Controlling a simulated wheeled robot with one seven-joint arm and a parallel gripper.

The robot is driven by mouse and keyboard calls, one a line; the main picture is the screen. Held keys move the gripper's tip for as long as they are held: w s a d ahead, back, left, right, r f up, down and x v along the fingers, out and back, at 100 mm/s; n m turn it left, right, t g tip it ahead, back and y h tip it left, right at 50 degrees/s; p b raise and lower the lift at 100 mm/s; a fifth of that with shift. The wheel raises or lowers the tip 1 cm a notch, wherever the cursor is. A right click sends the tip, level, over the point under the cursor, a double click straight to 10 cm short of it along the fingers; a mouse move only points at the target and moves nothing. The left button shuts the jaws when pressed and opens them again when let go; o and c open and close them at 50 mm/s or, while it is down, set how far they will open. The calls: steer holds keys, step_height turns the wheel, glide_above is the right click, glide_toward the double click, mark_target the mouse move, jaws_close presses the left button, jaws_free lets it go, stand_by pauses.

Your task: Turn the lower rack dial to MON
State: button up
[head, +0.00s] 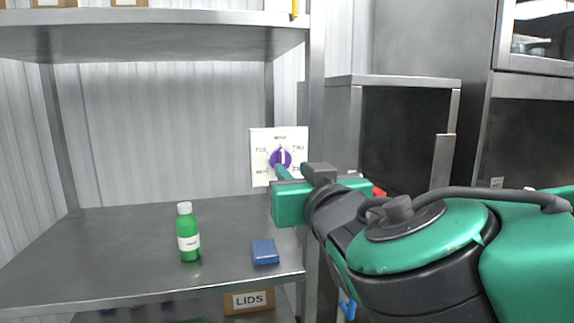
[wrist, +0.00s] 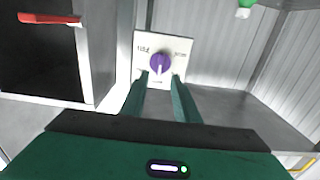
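The dial (head: 280,158) is a round purple knob with a white mark on a white square plate (head: 259,176) at the rack's right post. In the head view the white mark points up, toward a label that looks like WED. A blurred label at the plate's lower left looks like MON. My gripper (head: 283,174) reaches the plate from the lower right. In the wrist view my gripper (wrist: 160,77) is open, with one finger on each side of the dial's near edge. The dial (wrist: 160,63) shows between and beyond the fingertips. I cannot tell whether they touch it.
A green bottle (head: 188,233) and a blue block (head: 265,252) stand on the rack's shelf (head: 120,240). A box marked LIDS (head: 249,301) is below. A steel cabinet (head: 408,135) stands to the right. A red handle (wrist: 48,19) shows at the wrist view's upper left.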

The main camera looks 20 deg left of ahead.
mark_target(284, 161)
steer(key=x, duration=0.8)
steer(key=shift+w, duration=0.15)
steer(key=shift+c, duration=0.7)
jaws_close()
